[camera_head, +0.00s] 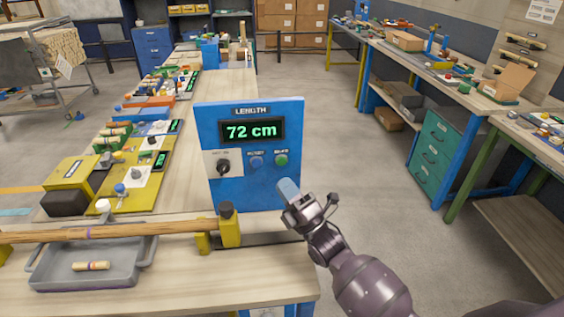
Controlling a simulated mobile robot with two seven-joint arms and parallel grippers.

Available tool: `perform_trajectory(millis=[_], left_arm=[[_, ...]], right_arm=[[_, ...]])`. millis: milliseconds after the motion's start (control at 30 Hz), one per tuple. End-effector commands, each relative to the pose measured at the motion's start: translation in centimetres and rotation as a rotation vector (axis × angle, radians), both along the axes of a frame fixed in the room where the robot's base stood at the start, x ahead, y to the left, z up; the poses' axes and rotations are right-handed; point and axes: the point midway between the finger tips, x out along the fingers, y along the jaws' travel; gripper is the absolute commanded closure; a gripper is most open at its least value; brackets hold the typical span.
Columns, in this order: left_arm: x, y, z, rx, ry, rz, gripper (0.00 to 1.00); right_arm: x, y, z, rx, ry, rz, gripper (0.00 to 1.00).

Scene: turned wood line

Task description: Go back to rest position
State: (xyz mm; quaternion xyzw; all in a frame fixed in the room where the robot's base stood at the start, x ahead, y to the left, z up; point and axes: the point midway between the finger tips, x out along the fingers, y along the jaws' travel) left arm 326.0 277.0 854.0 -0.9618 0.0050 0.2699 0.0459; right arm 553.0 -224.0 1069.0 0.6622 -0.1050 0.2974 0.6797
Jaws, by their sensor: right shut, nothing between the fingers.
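My right gripper (288,190) is shut and empty. It is in front of the lower right part of a blue panel (234,187) marked LENGTH, whose display (252,130) reads 72 cm. I cannot tell whether the fingertips touch the panel. The panel has a black knob (223,166), a blue button (256,162) and a green button (281,160). A long wooden rod (130,232) lies across the front of the bench, its right end at a yellow stop (230,232). My left gripper is not in view.
A grey tray (60,277) with a short wooden piece (91,266) sits under the rod. Yellow, blue and orange stations line the bench (225,90) behind. A second workbench (400,57) with teal drawers (433,154) stands at right. The floor (345,130) between is clear.

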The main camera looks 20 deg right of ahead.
Motion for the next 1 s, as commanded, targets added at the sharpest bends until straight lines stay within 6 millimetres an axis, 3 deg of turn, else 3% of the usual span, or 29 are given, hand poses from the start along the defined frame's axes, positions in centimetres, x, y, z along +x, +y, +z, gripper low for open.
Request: perform_trajectory(millis=[467, 767, 1000], left_arm=[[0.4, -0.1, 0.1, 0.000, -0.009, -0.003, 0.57], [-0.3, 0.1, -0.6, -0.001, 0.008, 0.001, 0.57], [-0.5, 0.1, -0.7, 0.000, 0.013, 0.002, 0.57]], right_arm=[[0.0, 0.0, -0.1, 0.002, 0.006, 0.001, 1.00], [-1.9, -0.4, -3.3, 0.198, 0.377, 0.033, 1.00], [-5.4, -1.3, -6.7, 0.449, 0.743, -0.008, 1.00]])
